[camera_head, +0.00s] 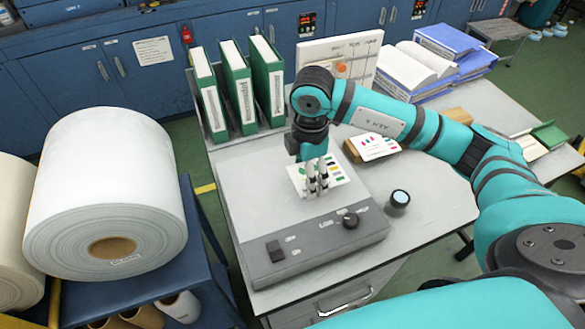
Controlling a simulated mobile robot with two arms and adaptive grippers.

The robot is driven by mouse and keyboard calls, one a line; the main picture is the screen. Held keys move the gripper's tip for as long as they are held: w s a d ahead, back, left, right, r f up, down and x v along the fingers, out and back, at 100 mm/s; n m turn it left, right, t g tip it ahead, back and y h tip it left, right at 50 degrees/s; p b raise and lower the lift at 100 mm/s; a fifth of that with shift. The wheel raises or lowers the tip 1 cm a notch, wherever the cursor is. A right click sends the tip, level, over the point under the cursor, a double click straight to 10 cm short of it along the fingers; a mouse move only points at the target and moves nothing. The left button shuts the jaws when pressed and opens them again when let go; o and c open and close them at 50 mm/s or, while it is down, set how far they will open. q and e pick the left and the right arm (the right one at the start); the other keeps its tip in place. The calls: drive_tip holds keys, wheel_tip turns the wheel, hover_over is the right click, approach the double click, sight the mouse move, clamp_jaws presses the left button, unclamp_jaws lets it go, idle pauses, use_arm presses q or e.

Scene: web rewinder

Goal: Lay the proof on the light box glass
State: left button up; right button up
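A white sheet with coloured patches, the proof (336,167), lies flat at the glass of the grey light box (250,200), towards its right side. I cannot tell whether it rests fully on the glass or sits just above it. My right gripper (318,193) points down over the proof, and its dark fingers hide the sheet's middle. The two fingertips are close together with a narrow gap. I cannot tell whether they grip the sheet. The light box has a switch (275,250) and a knob (350,220) on its front. My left gripper is not in view.
Green binders (238,85) stand behind the light box. A second colour-printed card (373,146) on a wooden block and a small round loupe-like object (399,199) lie to the right. Large white rolls (105,190) are at left. Papers and blue binders (447,40) sit at the back right.

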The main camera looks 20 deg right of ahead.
sight(293, 170)
drive_tip(key=w+a, duration=0.2)
drive_tip(key=w, duration=0.1)
drive_tip(key=shift+f+p, duration=0.1)
drive_tip(key=shift+p, duration=0.2)
wheel_tip(293, 170, down, 3)
drive_tip(key=shift+r+p, duration=0.1)
drive_tip(key=shift+p, duration=0.55)
drive_tip(key=shift+f, duration=0.45)
drive_tip(key=shift+f, duration=0.15)
drive_tip(key=o, duration=0.9)
